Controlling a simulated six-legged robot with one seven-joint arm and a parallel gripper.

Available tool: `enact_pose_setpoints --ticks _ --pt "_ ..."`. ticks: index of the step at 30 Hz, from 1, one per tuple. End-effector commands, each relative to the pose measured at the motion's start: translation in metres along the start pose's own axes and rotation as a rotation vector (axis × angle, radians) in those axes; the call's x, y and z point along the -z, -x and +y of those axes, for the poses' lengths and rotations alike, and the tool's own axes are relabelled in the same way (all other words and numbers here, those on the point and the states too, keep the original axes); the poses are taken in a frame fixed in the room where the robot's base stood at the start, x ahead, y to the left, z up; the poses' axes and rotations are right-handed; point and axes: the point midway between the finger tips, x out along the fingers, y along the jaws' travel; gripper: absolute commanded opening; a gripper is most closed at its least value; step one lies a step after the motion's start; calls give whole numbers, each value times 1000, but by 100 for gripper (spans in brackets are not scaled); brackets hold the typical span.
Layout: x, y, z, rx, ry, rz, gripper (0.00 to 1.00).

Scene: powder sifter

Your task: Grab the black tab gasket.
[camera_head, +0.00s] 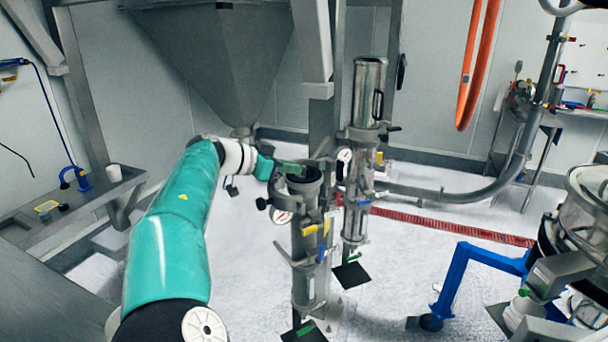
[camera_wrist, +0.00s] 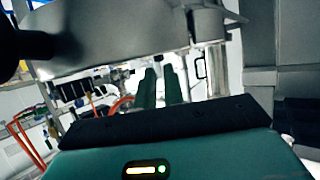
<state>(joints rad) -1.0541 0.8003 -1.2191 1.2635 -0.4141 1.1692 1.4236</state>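My gripper (camera_head: 292,164) is at the top of the front steel tube (camera_head: 309,245), beside or just over its dark open mouth (camera_head: 303,178). In the wrist view, the two green fingers (camera_wrist: 161,86) stand apart with a narrow light gap between them and nothing clearly held. I cannot pick out the black tab gasket with certainty. The dark rim at the tube's mouth is partly behind my fingers, and a small black piece (camera_head: 262,203) sticks out at its left; I cannot tell whether either is the gasket.
A second steel tube (camera_head: 356,205) stands close behind to the right. A large grey metal body (camera_wrist: 130,40) fills the top of the wrist view. A blue wheeled frame (camera_head: 455,275) is at right. A bench (camera_head: 85,200) is at left. White floor between is mostly clear.

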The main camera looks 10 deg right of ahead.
Motion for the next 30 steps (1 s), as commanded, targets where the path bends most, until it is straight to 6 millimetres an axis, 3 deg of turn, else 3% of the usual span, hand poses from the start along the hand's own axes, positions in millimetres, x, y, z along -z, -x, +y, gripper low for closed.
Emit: enact_pose_setpoints --ticks 12,18,20,30 --pt "-1 -51 -4 -1 0 0 10" --pt "-1 -51 -4 1 0 0 10" --pt "-1 -51 -4 0 0 0 0" --pt "-1 -50 -4 1 0 0 0"
